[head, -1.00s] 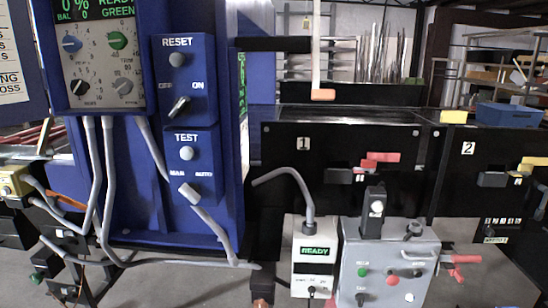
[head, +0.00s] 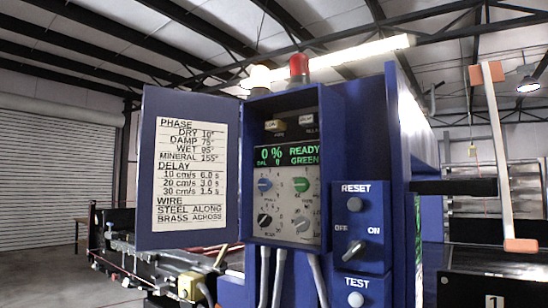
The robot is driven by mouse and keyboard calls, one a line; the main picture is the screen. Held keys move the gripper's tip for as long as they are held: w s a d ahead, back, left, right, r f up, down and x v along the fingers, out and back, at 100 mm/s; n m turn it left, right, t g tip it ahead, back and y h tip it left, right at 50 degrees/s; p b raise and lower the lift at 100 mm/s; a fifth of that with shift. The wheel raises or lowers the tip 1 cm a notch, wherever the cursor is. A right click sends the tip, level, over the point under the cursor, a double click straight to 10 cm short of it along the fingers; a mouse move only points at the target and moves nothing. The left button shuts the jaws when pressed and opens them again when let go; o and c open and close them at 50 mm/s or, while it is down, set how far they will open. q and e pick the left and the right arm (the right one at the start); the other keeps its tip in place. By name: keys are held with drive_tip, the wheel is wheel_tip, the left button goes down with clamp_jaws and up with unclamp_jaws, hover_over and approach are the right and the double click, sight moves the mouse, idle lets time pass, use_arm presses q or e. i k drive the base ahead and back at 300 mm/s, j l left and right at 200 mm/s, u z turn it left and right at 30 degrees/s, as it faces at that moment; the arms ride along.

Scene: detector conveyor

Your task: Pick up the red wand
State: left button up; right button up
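I cannot make out a thing that is clearly the red wand. A long pale bar (head: 497,150) with orange-red ends stands nearly upright at the right, beside the blue machine housing; I cannot tell whether it is a wand or a fixture. Some thin red lengths show low behind the open panel door, too small to identify. Neither of my grippers is in view.
A blue control cabinet (head: 335,110) with a lit READY GREEN display (head: 287,155) fills the middle. Its open door (head: 150,200) carries a settings chart (head: 191,175). A switch panel (head: 360,230) adjoins it. A black conveyor body (head: 490,285) is at lower right.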

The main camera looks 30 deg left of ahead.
sight(200, 250)
drive_tip(key=i+j+u, duration=0.1)
drive_tip(key=j, duration=0.4)
drive_tip(key=i+j+u, duration=0.15)
drive_tip(key=j, duration=0.35)
drive_tip(key=i+j+u, duration=0.1)
drive_tip(key=j, duration=0.35)
drive_tip(key=i+j+u, duration=0.15)
drive_tip(key=i+j, duration=0.15)
drive_tip(key=j, duration=0.15)
drive_tip(key=i+j+u, duration=0.1)
drive_tip(key=j, duration=0.35)
drive_tip(key=i+j+u, duration=0.15)
drive_tip(key=i+j, duration=0.2)
drive_tip(key=i+j+u, duration=0.1)
drive_tip(key=i+j, duration=0.15)
drive_tip(key=j, duration=0.2)
drive_tip(key=z, duration=1.05)
drive_tip(key=j+z, duration=0.3)
drive_tip(key=z, duration=0.15)
drive_tip(key=k+j+z, duration=0.15)
drive_tip(key=z, duration=0.25)
drive_tip(key=j, duration=0.1)
